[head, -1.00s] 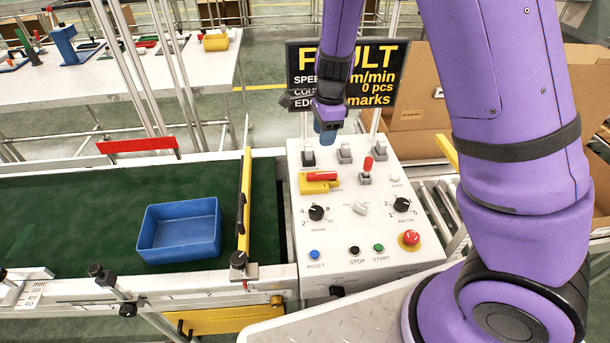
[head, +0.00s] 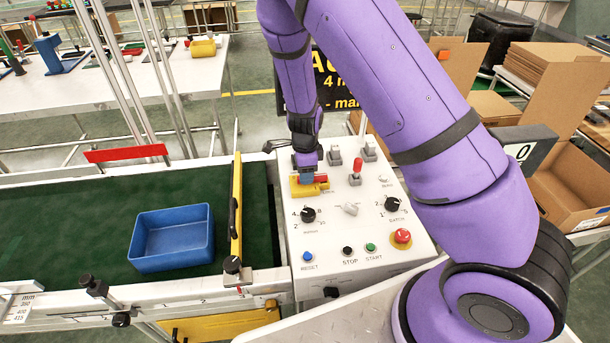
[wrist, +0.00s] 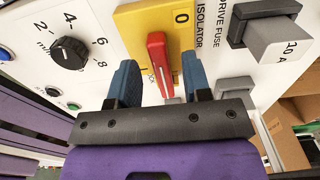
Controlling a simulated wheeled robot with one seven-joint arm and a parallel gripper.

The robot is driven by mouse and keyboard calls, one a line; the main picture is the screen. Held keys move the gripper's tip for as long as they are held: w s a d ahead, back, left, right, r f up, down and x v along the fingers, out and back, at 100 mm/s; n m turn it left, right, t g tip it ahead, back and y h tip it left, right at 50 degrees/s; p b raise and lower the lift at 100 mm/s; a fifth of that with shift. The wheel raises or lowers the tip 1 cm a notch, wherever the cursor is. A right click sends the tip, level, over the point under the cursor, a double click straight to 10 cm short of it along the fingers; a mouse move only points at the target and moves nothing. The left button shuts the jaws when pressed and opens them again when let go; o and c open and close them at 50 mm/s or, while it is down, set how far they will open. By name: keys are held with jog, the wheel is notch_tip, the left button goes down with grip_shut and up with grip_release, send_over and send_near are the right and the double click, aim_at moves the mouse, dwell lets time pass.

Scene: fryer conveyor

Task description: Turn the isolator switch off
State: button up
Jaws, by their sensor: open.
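The isolator switch is a red handle (wrist: 158,64) on a yellow plate (wrist: 133,18) marked "0" and "ISOLATOR" in the wrist view. In the head view the yellow plate (head: 303,190) sits at the upper left of the white control panel (head: 335,235), with part of the red handle (head: 321,179) showing. My gripper (wrist: 160,80) is open, with a blue finger on each side of the red handle. I cannot tell whether either finger touches it. In the head view my gripper (head: 306,176) is right over the plate and hides part of the handle.
Near the isolator are a grey drive fuse (wrist: 275,35), a black dial (wrist: 68,54) and a red-tipped lever (head: 356,168). A red emergency button (head: 402,236) is at the panel's lower right. A blue tray (head: 173,238) lies on the green conveyor at left.

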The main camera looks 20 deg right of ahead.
jog(key=shift+f, duration=0.8)
jog(key=shift+c, duration=0.3)
grip_shut()
